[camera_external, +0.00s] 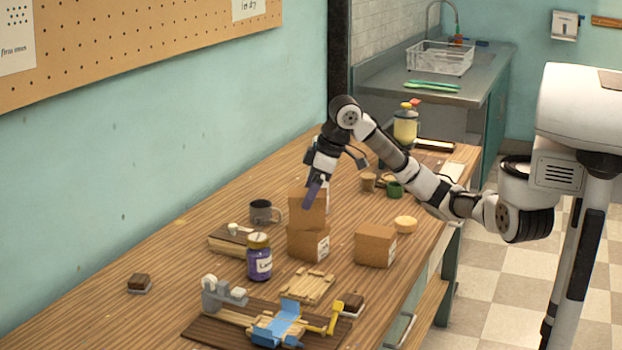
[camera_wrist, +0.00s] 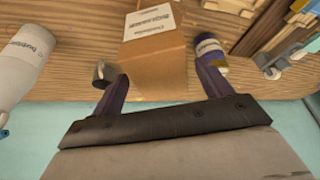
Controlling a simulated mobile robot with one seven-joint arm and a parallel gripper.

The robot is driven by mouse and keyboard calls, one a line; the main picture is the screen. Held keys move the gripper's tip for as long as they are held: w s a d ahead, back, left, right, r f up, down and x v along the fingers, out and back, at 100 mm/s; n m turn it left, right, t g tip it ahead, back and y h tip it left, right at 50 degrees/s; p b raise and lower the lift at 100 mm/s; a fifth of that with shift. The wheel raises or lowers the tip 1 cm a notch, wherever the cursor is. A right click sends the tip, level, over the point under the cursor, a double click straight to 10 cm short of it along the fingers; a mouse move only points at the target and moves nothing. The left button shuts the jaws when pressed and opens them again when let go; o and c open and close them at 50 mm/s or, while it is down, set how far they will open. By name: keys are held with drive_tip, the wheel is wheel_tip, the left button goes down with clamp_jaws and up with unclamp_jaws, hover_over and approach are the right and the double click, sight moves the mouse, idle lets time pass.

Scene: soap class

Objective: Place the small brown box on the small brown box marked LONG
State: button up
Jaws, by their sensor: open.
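A small brown box (camera_external: 312,209) sits on top of another brown box (camera_external: 307,243) in the middle of the workbench, roughly lined up with it. The lower box has a white label on its right face; I cannot read it. A third brown box (camera_external: 375,246) with a white label stands apart to the right. My gripper (camera_external: 314,193) is open at the upper box, pointing down. In the wrist view, my gripper (camera_wrist: 161,82) has one finger on each side of a brown box (camera_wrist: 155,66). A white printed label shows beyond its upper part. Finger contact is unclear.
A purple jar (camera_external: 259,258) and a grey mug (camera_external: 262,212) stand left of the stack. A wooden board with blue and yellow parts (camera_external: 280,328) lies in front. A yellow bottle (camera_external: 405,124) and small cups stand behind. The bench's left side is mostly clear.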

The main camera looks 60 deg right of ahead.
drive_tip(key=v, duration=1)
drive_tip(key=shift+s+r, duration=0.2)
drive_tip(key=shift+r, duration=0.05)
